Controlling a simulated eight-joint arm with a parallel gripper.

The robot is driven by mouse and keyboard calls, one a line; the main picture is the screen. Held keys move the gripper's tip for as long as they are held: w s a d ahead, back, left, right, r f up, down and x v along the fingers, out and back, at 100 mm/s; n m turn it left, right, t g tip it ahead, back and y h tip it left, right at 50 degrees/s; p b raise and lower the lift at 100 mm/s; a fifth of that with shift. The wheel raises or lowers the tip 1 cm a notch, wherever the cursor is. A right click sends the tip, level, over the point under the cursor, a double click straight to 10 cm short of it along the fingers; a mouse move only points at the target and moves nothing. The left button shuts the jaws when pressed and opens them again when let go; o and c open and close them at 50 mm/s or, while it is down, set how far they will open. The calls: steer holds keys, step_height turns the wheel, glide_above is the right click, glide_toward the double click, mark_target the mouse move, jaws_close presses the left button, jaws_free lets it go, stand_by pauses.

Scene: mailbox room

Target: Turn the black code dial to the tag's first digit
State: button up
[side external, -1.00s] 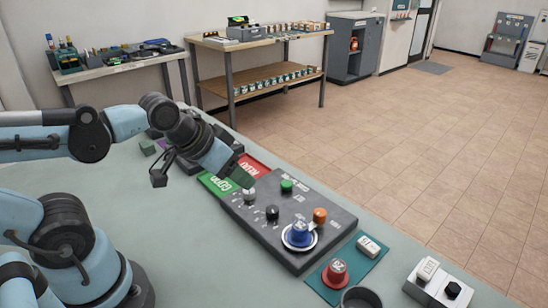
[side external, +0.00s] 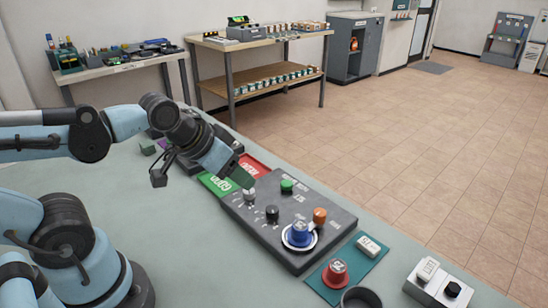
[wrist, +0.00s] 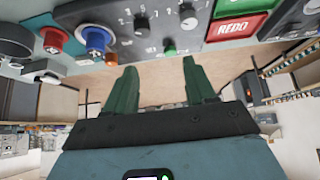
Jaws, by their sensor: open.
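The black code dial (side external: 272,213) sits on a dark grey sloped control panel (side external: 268,245), left of the blue-topped knob. It also shows in the wrist view (wrist: 142,27), with white digits around it. My gripper (side external: 243,176) is above the panel's far left end, near a grey dial (side external: 249,197), and apart from the black dial. In the wrist view my gripper (wrist: 158,78) has its two green fingers apart with nothing between them. I cannot make out which digit the black dial points to. No tag with readable digits can be picked out.
The panel also bears a green button (side external: 287,185), an orange knob (side external: 320,215) and a blue knob (side external: 299,232). Green and red plates (side external: 252,166) lie at its far end. A red knob (side external: 335,272) and white block (side external: 368,246) are on a green mat.

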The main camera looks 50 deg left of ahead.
steer(key=shift+o, duration=0.2)
steer(key=n+g, duration=0.7)
steer(key=n, duration=0.7)
glide_toward(272, 209)
step_height(272, 209, down, 8)
steer(key=shift+w+f, duration=0.1)
steer(key=shift+f, duration=0.15)
steer(key=c, duration=1.1)
steer(key=shift+o, duration=0.2)
steer(key=shift+m, duration=0.3)
